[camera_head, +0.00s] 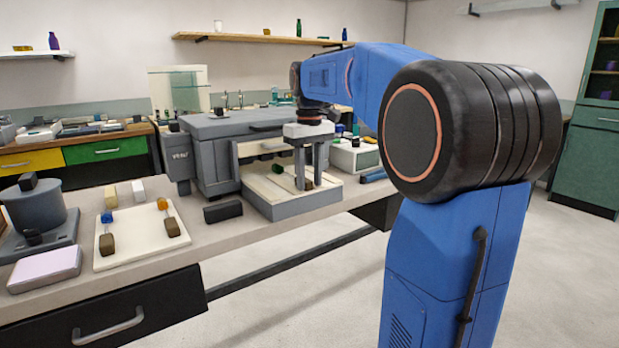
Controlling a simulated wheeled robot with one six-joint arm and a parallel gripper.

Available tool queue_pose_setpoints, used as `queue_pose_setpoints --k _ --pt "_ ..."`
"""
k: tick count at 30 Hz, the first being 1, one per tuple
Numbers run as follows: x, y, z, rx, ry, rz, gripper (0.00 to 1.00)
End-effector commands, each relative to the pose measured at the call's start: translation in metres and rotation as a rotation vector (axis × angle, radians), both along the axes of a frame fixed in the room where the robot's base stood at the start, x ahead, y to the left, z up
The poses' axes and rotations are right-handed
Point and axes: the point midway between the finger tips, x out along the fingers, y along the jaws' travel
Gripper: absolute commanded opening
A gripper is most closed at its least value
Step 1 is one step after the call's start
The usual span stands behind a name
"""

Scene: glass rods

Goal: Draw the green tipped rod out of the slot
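My gripper (309,183) points straight down over the pale tray (268,190) at the front of the grey furnace-like box (212,155). Its two fingers stand apart, one on each side of a small brown block (308,184) low on the tray. Whether they press on it is too small to tell. The slot is partly hidden by the fingers and the box's front frame.
A white tray (140,246) at the left holds a blue-tipped rod (106,217) and an orange-tipped rod (162,204) with brown blocks. A black block (223,212) lies left of the furnace tray. A white device (355,155) stands close on the right.

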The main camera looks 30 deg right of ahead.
Motion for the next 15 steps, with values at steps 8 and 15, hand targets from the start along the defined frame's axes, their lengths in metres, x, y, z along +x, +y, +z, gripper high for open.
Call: queue_pose_setpoints --k 8,15 --pt "0.0 0.0 0.0 0.0 0.0 0.0 0.43" --pt "0.001 0.0 0.015 -0.001 -0.002 0.0 0.43"
